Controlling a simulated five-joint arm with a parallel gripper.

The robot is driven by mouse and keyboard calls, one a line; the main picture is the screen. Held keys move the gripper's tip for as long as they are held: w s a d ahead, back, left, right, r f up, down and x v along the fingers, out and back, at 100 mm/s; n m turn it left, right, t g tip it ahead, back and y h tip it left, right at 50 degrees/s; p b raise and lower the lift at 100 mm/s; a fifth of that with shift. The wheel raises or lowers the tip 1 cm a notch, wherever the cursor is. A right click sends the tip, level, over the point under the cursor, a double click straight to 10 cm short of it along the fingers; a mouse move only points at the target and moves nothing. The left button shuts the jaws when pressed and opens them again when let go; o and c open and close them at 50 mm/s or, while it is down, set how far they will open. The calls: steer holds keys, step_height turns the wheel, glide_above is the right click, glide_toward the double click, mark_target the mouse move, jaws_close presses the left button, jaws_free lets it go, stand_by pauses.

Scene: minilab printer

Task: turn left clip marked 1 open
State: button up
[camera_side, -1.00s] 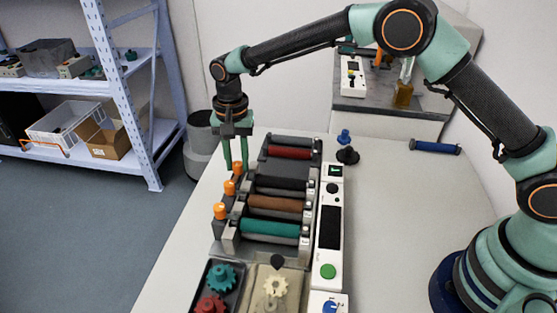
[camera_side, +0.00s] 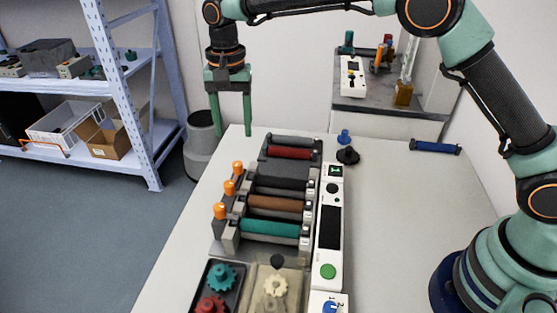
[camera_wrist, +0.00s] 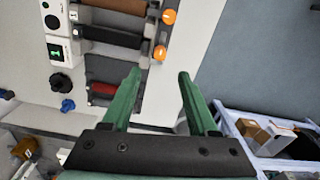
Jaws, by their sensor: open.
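Several clips with upright orange caps stand along the left side of the printer in the side view: a far one (camera_side: 238,168), a middle one (camera_side: 229,188) and a near one (camera_side: 220,211). I cannot read their numbers. My gripper (camera_side: 232,134) is open and empty, pointing down above and beyond the far clip, touching nothing. In the wrist view my spread fingers (camera_wrist: 159,73) reach up from below. The far orange cap (camera_wrist: 160,52) lies just past the fingertips, and another orange cap (camera_wrist: 168,16) is at the top edge.
Red (camera_side: 290,153), black (camera_side: 281,183), brown (camera_side: 275,203) and teal (camera_side: 268,228) rollers lie across the printer. A white control panel (camera_side: 329,225) runs along its right. A gear tray (camera_side: 237,272) is in front. A blue roller (camera_side: 436,147) lies far right. The right of the table is mostly bare.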

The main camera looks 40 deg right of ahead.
step_height(320, 180, up, 3)
steer(key=shift+f, duration=0.2)
